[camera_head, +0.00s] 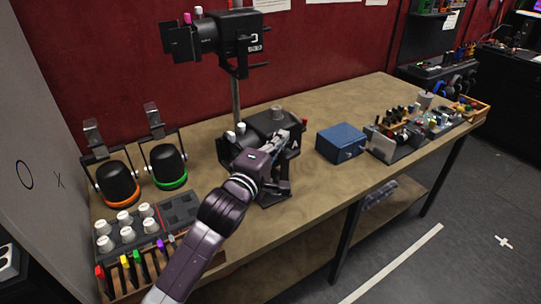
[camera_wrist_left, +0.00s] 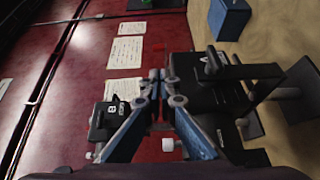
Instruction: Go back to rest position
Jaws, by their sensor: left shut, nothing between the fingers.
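My left gripper (camera_head: 277,148) is shut and empty, with its arm reaching up from the bottom middle of the head view. Its blue fingers meet in the left wrist view (camera_wrist_left: 160,80). In the head view it lies in front of the black box marked A (camera_head: 258,122) and hides part of it. I cannot tell whether they touch. The box marked A also shows at the right of the left wrist view (camera_wrist_left: 212,90). The black device marked B (camera_head: 222,38) is on a post above the table. My right gripper is in neither view.
On the wooden table (camera_head: 330,110), two black lamps with an orange ring (camera_head: 118,184) and a green ring (camera_head: 166,164) stand at the left. A tray of white knobs (camera_head: 127,234) is in front. A blue box (camera_head: 341,142) and parts holders are right. A red wall rises behind.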

